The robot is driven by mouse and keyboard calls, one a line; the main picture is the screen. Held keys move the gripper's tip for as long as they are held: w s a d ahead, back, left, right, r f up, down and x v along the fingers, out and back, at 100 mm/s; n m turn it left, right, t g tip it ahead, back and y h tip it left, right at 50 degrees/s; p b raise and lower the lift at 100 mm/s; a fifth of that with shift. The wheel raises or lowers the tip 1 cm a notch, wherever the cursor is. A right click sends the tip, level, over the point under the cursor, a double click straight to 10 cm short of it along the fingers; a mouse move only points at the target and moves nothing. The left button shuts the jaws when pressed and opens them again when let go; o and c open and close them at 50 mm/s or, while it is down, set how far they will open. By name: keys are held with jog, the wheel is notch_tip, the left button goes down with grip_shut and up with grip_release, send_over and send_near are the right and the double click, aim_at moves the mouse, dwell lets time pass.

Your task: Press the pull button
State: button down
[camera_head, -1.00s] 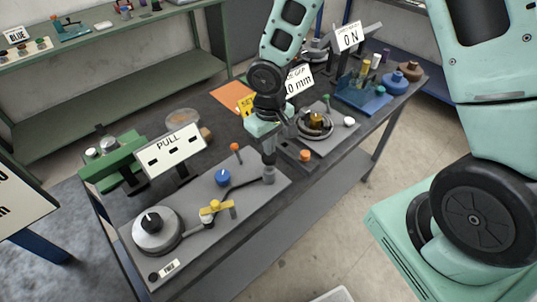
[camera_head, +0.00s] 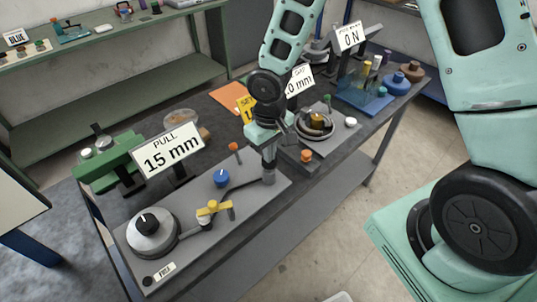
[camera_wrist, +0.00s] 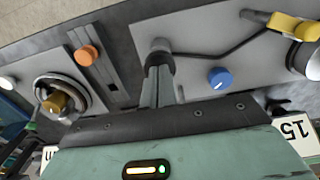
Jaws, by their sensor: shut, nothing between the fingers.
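A white sign (camera_head: 169,149) reads "PULL 15 mm". It stands behind a grey plate (camera_head: 190,246) on the dark table. The plate carries a round dial with a black knob (camera_head: 147,224), a yellow clamp piece (camera_head: 213,208), a blue knob (camera_head: 221,178) and a grey post (camera_head: 268,177). A small black button (camera_head: 147,281) sits at the plate's near left corner, beside a small label too blurred to read. My gripper (camera_head: 268,165) is shut and empty, pointing down at the grey post. In the wrist view its fingertips (camera_wrist: 159,72) are at the post's top (camera_wrist: 160,50); contact is unclear.
An orange knob (camera_head: 306,155) and a ringed brass part (camera_head: 316,122) stand right of my gripper. An orange-topped lever (camera_head: 234,147) stands behind the plate. A green device (camera_head: 106,162) is at the left.

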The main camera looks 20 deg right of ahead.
notch_tip(320, 180, up, 11)
jog(key=p, duration=0.9)
dwell(0.5)
jog(key=s+a+r+n+b, duration=0.1)
jog(key=s+a+n+b, duration=0.1)
jog(key=s+b, duration=0.4)
jog(key=s+a+n+b, duration=0.2)
jog(key=s+a+b, duration=0.2)
jog(key=s, duration=1)
jog(key=b, duration=0.3)
jog(key=shift+a+r+y, duration=0.15)
jog(key=shift+r+y, duration=0.15)
jog(key=shift+r, duration=0.1)
